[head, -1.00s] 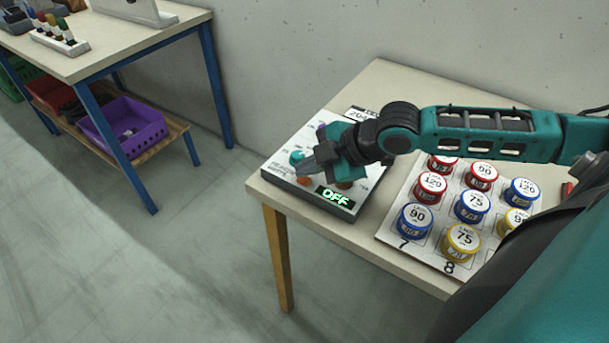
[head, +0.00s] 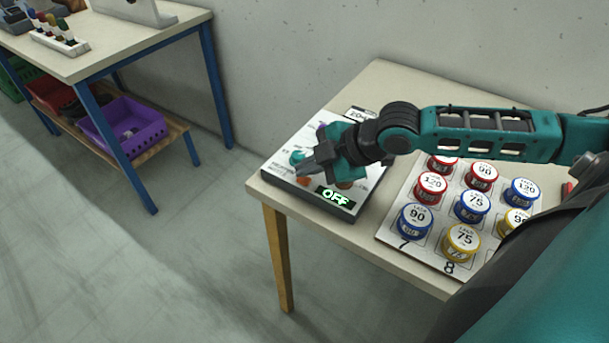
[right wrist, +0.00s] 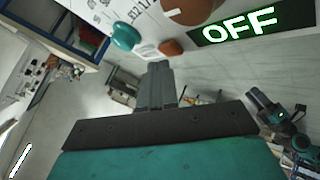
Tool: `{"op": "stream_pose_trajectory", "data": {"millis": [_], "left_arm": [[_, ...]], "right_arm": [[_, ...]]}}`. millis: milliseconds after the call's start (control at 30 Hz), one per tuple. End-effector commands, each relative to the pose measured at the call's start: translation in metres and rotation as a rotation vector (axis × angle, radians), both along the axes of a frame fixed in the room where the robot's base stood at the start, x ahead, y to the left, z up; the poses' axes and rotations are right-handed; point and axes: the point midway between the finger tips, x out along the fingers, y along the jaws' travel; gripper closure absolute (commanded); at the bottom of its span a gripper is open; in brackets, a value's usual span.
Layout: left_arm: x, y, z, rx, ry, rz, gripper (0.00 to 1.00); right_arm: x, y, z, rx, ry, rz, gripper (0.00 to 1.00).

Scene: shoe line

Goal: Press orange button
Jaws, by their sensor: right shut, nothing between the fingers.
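The control box (head: 282,183) lies at the near left corner of the table, its green display (head: 335,196) reading OFF. A small orange button (head: 304,181) shows on its face just below my fingertips, and in the right wrist view (right wrist: 171,47). My right gripper (head: 305,169) is shut and empty over the box. In the right wrist view its fingertips (right wrist: 158,66) appear close to the orange button; I cannot tell whether they touch it. A teal button (right wrist: 124,36) and a larger brown-orange knob (right wrist: 190,11) are nearby.
A white board (head: 391,232) with several red, blue and yellow labelled tins stands right of the box, under my right arm. A wall is behind the table. Another table (head: 95,62) with a purple crate (head: 150,132) below it stands at the left.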

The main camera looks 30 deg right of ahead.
Motion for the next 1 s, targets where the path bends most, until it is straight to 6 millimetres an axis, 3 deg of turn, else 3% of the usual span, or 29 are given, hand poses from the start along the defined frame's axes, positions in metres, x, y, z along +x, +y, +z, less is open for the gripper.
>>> {"op": "stream_pose_trajectory", "data": {"millis": [1000], "left_arm": [[-0.0034, 0.0000, 0.0001, 0.000, 0.008, 0.000, 0.57]], "right_arm": [[-0.0001, 0.0000, -0.0089, 0.000, 0.001, 0.001, 1.00]]}}
